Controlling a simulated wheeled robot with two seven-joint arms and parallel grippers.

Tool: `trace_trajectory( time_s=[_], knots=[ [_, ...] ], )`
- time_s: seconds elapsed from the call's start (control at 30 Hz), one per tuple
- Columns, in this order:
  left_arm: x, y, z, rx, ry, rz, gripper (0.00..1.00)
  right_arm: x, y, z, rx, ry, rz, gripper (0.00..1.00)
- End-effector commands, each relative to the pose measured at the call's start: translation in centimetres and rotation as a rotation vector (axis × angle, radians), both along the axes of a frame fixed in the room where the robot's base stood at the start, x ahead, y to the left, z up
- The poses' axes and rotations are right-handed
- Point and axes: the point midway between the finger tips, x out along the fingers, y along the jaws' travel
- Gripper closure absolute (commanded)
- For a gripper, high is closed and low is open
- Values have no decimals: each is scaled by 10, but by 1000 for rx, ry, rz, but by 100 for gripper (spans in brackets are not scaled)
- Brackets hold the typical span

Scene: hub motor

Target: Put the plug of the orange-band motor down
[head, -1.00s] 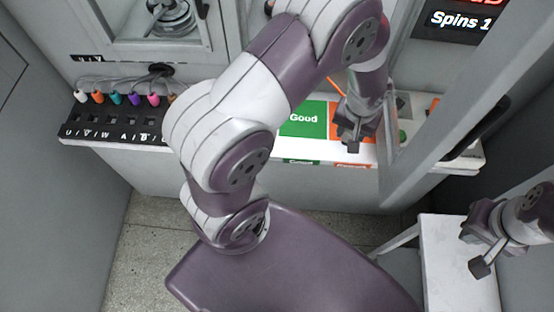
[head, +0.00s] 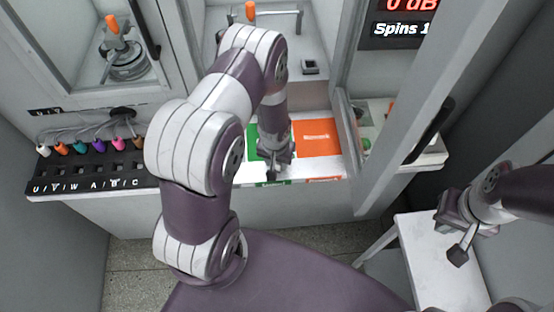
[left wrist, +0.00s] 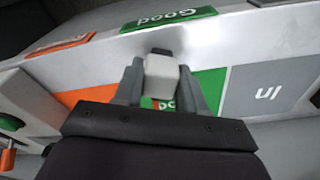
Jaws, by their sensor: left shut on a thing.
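My left gripper (head: 277,165) is low over the right part of the green "Good" area (head: 254,154) on the white ledge. In the left wrist view its fingers (left wrist: 160,85) are shut on a whitish plug (left wrist: 162,76) with a dark end. The green area (left wrist: 208,88) shows behind the plug; I cannot tell whether the plug touches it. In the head view the gripper hides the plug. An orange-topped motor-like stack (head: 126,60) stands in the left cabinet; I cannot tell which motor the plug belongs to. My right gripper (head: 456,232) is empty, its fingers apart, above a small white table.
An orange area (head: 318,137) lies right of the green one. A black socket strip (head: 92,173) with several coloured plugs is at the left. A grey frame post (head: 400,120) stands to the right. A small white table (head: 425,265) is at the lower right.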

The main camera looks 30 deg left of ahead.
Motion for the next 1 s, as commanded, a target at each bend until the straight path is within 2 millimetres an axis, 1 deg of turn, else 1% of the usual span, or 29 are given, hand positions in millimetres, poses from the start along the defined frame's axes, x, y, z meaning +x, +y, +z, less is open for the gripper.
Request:
trace_trajectory(
  time_s=[0.13, 0.27, 0.3, 0.33, 0.37, 0.6, 0.7, 0.73, 0.77, 0.87, 1.0],
  knots=[
    [0, 0, 0, 0, 0, 0, 95, 0, 0, 0, 0, 0, 0, 100],
    [0, 0, -5, 0, 0, -1, 95, 0, 0, -5, 0, 0, 0, 100],
    [0, 0, -2, 0, 0, -1, 47, 0, 0, -3, 0, 0, 0, 100],
    [0, 0, -2, 0, 0, -1, 37, 0, 0, -3, 0, 0, 0, 100],
    [0, 0, -2, 0, 0, -1, 34, 0, 0, -3, 0, 0, 0, 100],
    [0, 0, -2, 0, 0, -1, 34, 0, 0, -3, 0, 0, 0, 100],
    [0, 0, 6, 0, -1, 0, 34, 0, 0, 4, 0, -1, 0, 100],
    [1, 0, 9, 0, -2, -1, 34, 0, 0, 3, 0, 0, 0, 100],
    [1, 0, 14, 1, -3, -2, 34, 0, 0, 4, 0, 0, 0, 100],
    [-2, -1, 37, 1, -3, -2, 34, 0, 0, 8, 0, 0, 0, 100],
    [-7, -2, 74, 1, -5, -1, 34, 0, 0, 9, 0, 0, 0, 100]
  ],
)
